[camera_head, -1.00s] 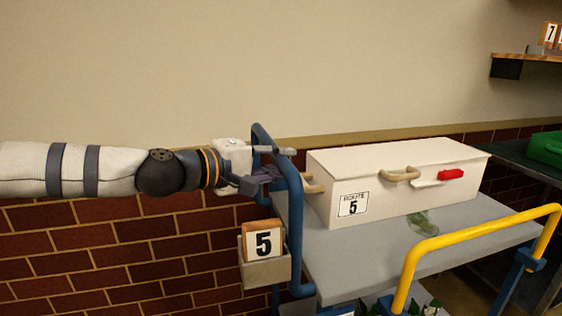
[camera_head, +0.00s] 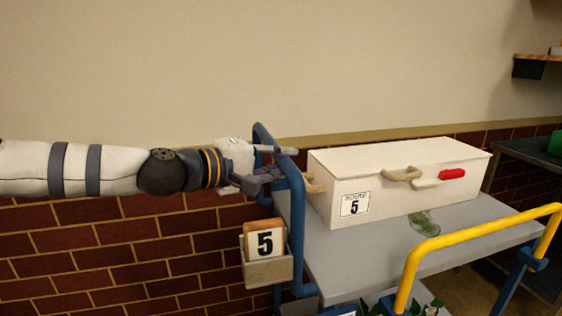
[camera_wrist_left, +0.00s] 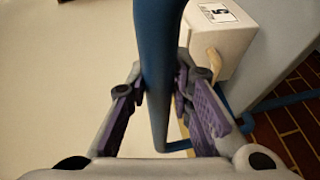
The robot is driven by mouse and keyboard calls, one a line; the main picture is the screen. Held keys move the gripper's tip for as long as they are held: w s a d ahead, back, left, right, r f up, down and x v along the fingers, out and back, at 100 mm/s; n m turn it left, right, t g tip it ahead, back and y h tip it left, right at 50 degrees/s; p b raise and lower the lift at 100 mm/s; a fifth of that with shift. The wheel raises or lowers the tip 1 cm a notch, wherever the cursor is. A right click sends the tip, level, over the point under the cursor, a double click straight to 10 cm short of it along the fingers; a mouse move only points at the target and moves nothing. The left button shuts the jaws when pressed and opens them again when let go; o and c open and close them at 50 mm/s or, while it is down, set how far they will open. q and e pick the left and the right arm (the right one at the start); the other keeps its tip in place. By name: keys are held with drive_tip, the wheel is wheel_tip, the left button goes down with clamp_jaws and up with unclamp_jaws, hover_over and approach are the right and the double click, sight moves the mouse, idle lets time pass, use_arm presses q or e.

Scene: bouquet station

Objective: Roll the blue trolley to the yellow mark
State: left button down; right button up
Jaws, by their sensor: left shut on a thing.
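The blue trolley has a grey top (camera_head: 370,248), a blue push handle (camera_head: 297,215) at its left end and a yellow rail (camera_head: 480,230) at its front right. My left gripper (camera_head: 277,164) is shut on the blue handle near its top. In the left wrist view the handle bar (camera_wrist_left: 158,75) runs between the two purple finger pads of the gripper (camera_wrist_left: 165,105). No yellow floor mark shows in these views. My right gripper is not in view.
On the trolley are a white box (camera_head: 400,180) labelled 5 and a small glass item (camera_head: 424,223). A number 5 card (camera_head: 265,243) sits in a holder by the handle. A brick wall (camera_head: 120,240) runs behind. A dark bench (camera_head: 530,152) stands at the right.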

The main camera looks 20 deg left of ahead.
use_arm(q)
drive_tip(key=shift+a, duration=0.15)
drive_tip(key=c, duration=1.6)
unclamp_jaws()
drive_tip(key=shift+o, duration=0.9)
drive_tip(key=shift+s+a, duration=0.1)
drive_tip(key=v, duration=0.6)
drive_tip(key=shift+a+r, duration=0.1)
drive_tip(key=shift+r, duration=0.05)
drive_tip(key=shift+s+a, duration=0.3)
drive_tip(key=shift+s, duration=0.35)
